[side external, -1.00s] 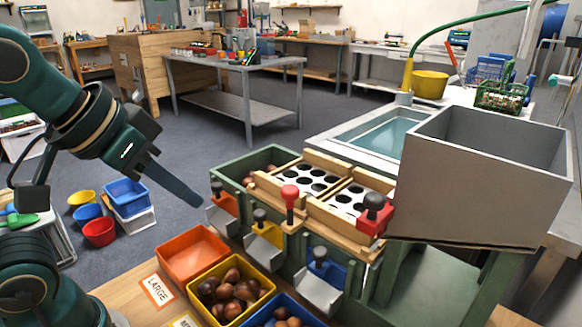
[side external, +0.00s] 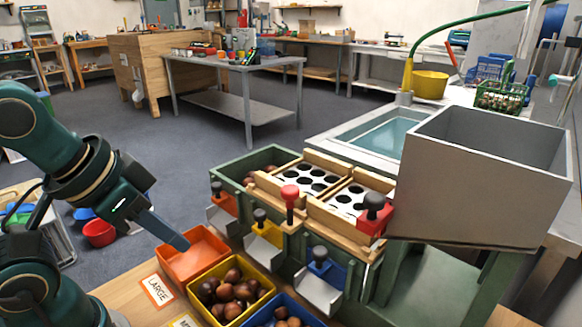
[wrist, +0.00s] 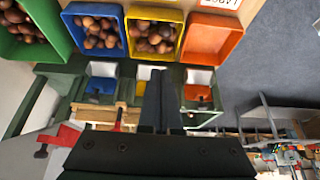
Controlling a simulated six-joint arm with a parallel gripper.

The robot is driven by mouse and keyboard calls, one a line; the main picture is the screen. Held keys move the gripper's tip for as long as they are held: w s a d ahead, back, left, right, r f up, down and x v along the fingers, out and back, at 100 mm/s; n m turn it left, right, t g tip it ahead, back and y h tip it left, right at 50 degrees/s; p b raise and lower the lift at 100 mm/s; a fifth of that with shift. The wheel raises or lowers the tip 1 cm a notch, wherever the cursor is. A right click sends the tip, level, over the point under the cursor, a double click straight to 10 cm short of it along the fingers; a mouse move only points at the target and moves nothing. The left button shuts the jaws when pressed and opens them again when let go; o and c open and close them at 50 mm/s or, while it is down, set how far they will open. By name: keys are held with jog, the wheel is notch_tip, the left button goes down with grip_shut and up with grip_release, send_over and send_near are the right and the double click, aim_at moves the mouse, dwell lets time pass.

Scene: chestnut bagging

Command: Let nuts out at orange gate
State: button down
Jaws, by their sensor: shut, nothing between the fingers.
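The orange gate (side external: 225,199) is at the left end of the green sorter, with a black knob on top and a grey chute below it. It also shows in the wrist view (wrist: 197,92). The orange tray (side external: 190,262) below it looks empty in both views. Chestnuts (side external: 262,158) lie in the sorter's green bin behind the orange gate. My gripper (side external: 181,245) is shut and empty, above the orange tray and apart from the orange gate. In the wrist view its dark fingers (wrist: 161,92) point toward the yellow tray side.
The yellow tray (side external: 201,275) and the blue tray (side external: 316,318) hold chestnuts. The yellow gate (side external: 268,232) and blue gate (side external: 322,265) stand right of the orange one. A red knob (side external: 290,195) rises above the sorter. A grey hopper (side external: 480,165) stands at right.

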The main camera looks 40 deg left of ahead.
jog(key=c, duration=0.9)
grip_release()
jog(key=shift+w+r, duration=0.1)
jog(key=shift+r, duration=0.1)
jog(key=shift+o, duration=1.1)
jog(key=w+a+r+n+y, duration=0.1)
jog(key=w+a+r+n, duration=0.1)
jog(key=w, duration=0.4)
notch_tip(320, 180, up, 2)
jog(key=shift+w+a+r, duration=0.15)
jog(key=shift+w+a, duration=0.1)
jog(key=shift+a, duration=0.55)
jog(key=n+g, duration=0.2)
jog(key=n, duration=0.1)
send_over(216, 185)
jog(key=s, duration=0.2)
jog(key=f, duration=0.2)
jog(key=shift+y, duration=0.3)
jog(key=shift+d+x, duration=0.2)
jog(key=shift+x, duration=0.85)
jog(key=shift+d+x, duration=0.2)
jog(key=shift+x, duration=0.8)
jog(key=shift+t, duration=0.3)
grip_shut()
